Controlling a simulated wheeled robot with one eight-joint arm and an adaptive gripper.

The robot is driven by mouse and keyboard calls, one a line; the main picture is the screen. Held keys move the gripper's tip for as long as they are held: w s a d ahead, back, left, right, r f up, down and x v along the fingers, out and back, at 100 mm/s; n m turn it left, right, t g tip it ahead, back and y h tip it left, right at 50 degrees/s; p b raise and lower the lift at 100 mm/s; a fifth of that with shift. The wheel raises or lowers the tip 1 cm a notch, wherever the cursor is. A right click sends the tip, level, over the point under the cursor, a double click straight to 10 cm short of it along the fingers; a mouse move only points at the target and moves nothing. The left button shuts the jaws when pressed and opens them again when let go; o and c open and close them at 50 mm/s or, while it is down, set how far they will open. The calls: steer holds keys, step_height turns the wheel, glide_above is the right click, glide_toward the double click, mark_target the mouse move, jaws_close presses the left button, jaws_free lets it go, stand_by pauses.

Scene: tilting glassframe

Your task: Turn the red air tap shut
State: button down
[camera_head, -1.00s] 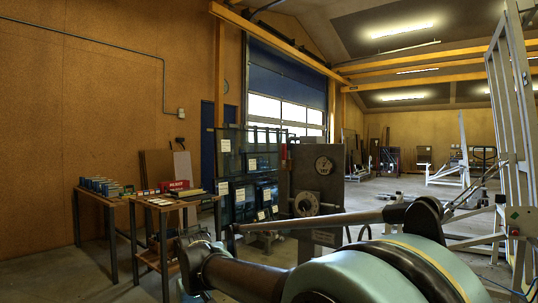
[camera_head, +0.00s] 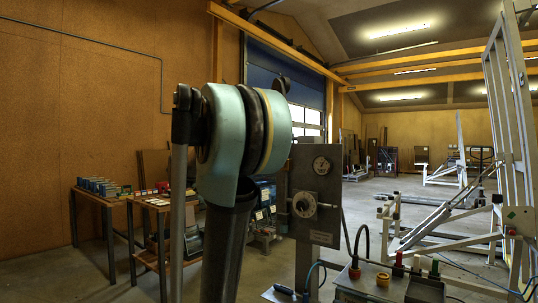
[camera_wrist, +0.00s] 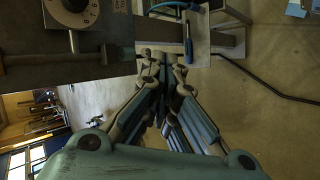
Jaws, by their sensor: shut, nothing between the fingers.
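No part is clearly recognisable as the red air tap. I cannot tell whether one is the tap. My gripper (camera_wrist: 160,54) shows in the wrist view, its fingers together and empty. It points toward a grey panel edge and a ledge with a blue-handled tool (camera_wrist: 188,48). The head view does not show my gripper; my raised arm covers the centre left.
Workbenches (camera_head: 118,200) stand left. A white metal frame (camera_head: 500,110) stands right. Open floor lies beyond.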

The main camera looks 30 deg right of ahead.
steer(key=w+d+r+m+g+h, duration=0.25)
steer(key=w+d+r, duration=0.25)
steer(key=w+r, duration=0.45)
steer(key=w+d+r+m+g+h, duration=0.1)
steer(key=w+d+r+g+h, duration=0.25)
steer(key=w+r, duration=0.6)
steer(key=s+d+r, duration=0.2)
steer(key=s+d, duration=0.8)
steer(key=d, duration=0.1)
steer(key=shift+s+r+h, duration=0.15)
steer(key=shift+s+h, duration=0.1)
steer(key=shift+h, duration=0.15)
steer(key=shift+d, duration=0.2)
steer(key=shift+s+a+r+t, duration=0.1)
steer(key=shift+s+t, duration=0.05)
steer(key=shift+t, duration=0.15)
